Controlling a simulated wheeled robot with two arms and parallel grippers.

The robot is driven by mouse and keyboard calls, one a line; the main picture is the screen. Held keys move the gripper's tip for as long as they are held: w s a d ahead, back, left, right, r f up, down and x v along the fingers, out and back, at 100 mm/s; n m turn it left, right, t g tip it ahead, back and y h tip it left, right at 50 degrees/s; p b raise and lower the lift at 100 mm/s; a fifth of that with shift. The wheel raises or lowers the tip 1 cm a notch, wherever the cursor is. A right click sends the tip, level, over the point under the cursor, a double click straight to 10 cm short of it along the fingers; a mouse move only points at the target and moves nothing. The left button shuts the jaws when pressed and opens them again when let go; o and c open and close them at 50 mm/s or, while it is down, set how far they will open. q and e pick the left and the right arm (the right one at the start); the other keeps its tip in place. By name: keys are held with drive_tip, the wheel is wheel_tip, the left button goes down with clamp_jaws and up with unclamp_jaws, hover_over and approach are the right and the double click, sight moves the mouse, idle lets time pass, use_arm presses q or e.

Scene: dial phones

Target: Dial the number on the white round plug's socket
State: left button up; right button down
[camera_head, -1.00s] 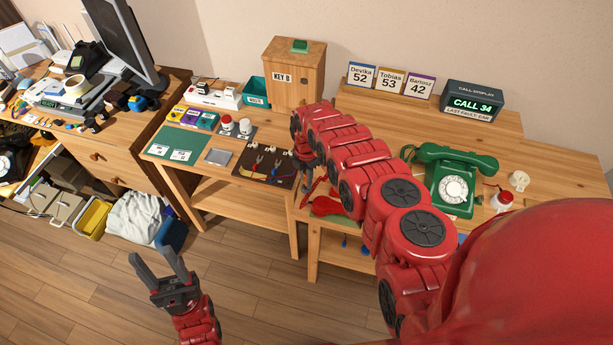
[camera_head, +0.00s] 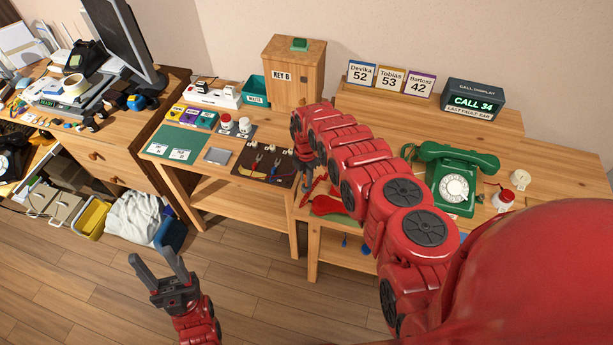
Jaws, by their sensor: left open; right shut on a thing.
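A green rotary phone (camera_head: 447,180) with a white dial (camera_head: 454,188) stands on the right table. Right of it are a white round piece (camera_head: 520,179) and a red-and-white piece (camera_head: 503,200). A dark board (camera_head: 267,164) on the middle table carries several coloured cables and small white labels, too small to read. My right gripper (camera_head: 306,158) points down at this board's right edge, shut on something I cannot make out. My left gripper (camera_head: 159,268) is open and empty above the floor, in front of the middle table. I cannot identify the white round plug's socket for certain.
Name cards (camera_head: 391,80) read Devika 52, Tobias 53 and Bartosz 42. The call display (camera_head: 472,104) reads CALL 34. A wooden KEY B box (camera_head: 293,75), teal bin (camera_head: 256,91) and power strip (camera_head: 213,94) stand behind. My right arm hides part of the right table.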

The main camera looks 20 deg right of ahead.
drive_tip(key=shift+f+b, duration=0.75)
drive_tip(key=shift+f, duration=0.15)
drive_tip(key=shift+r, duration=0.1)
drive_tip(key=c, duration=0.8)
unclamp_jaws()
drive_tip(key=shift+o, duration=0.2)
drive_tip(key=shift+w+r, duration=0.1)
drive_tip(key=shift+r, duration=0.85)
wheel_tip(320, 180, up, 9)
drive_tip(key=b, duration=0.2)
drive_tip(key=shift+b, duration=0.4)
wheel_tip(320, 180, up, 6)
drive_tip(key=p, duration=0.5)
drive_tip(key=shift+r, duration=0.25)
